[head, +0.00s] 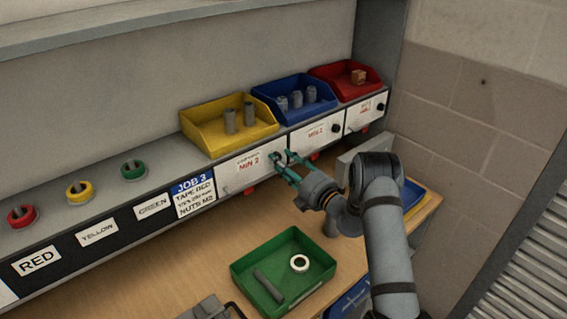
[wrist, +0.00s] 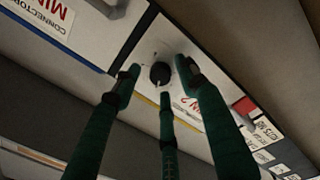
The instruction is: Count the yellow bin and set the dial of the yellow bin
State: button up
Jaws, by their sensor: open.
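The yellow bin (head: 205,130) stands on the shelf at the left of three bins. Two grey cylindrical parts (head: 230,121) stand upright in it. Its white label panel (head: 238,172) reads "MIN 2". The black dial (wrist: 160,73) on this panel has a small light mark at its lower edge in the wrist view. My gripper (head: 287,166) is in front of this dial in the head view. In the wrist view its green fingers (wrist: 160,85) are open and spread around the dial. I cannot tell whether any finger touches it.
A blue bin (head: 271,90) with several grey parts and a red bin (head: 330,71) with one orange-brown block stand to the right. Red, yellow and green tape rolls (head: 79,190) sit on the shelf left. A green tray (head: 314,268) lies on the bench below.

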jog(key=v, duration=1.2)
jog(key=x, duration=1.2)
